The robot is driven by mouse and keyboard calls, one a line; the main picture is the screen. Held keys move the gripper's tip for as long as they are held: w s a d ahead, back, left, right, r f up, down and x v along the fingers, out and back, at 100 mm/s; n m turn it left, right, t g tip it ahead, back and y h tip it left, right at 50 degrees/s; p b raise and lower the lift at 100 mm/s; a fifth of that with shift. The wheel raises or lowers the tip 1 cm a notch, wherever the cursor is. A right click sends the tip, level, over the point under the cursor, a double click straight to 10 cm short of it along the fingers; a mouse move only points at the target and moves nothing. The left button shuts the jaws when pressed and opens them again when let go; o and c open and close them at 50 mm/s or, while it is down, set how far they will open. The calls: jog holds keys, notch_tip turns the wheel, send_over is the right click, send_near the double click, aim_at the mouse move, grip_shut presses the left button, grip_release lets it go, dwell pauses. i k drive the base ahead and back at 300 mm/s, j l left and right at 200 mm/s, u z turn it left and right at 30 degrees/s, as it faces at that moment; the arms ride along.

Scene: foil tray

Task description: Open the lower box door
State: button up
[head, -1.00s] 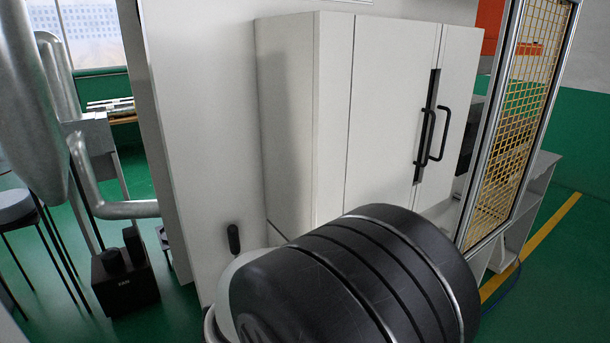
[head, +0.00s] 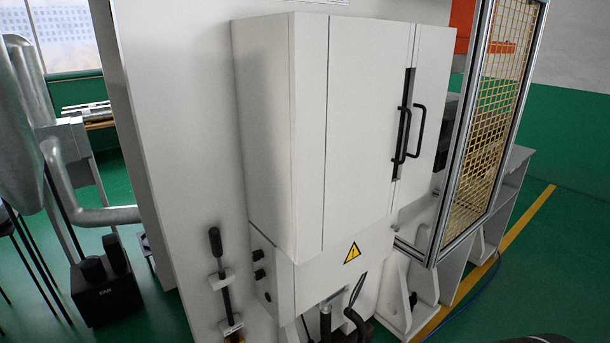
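A pale lower box (head: 318,282) sits directly under a larger white cabinet. A yellow warning triangle (head: 352,253) is on its front face, and small black knobs (head: 259,264) are on its left side. That front face looks closed, though I cannot make out a separate door edge or handle for certain. Dark curved pieces (head: 355,300) that look like cables or handles show at its underside. My gripper is not in view.
The white cabinet (head: 355,130) above has two closed doors with black handles (head: 408,135). A black-handled lever (head: 222,268) is on the panel at left. A yellow mesh guard (head: 492,110) stands at right.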

aim_at(316, 280)
jog(key=i+l, duration=0.15)
jog(key=i, duration=0.45)
jog(key=i+l+z, duration=0.15)
jog(key=i, duration=0.45)
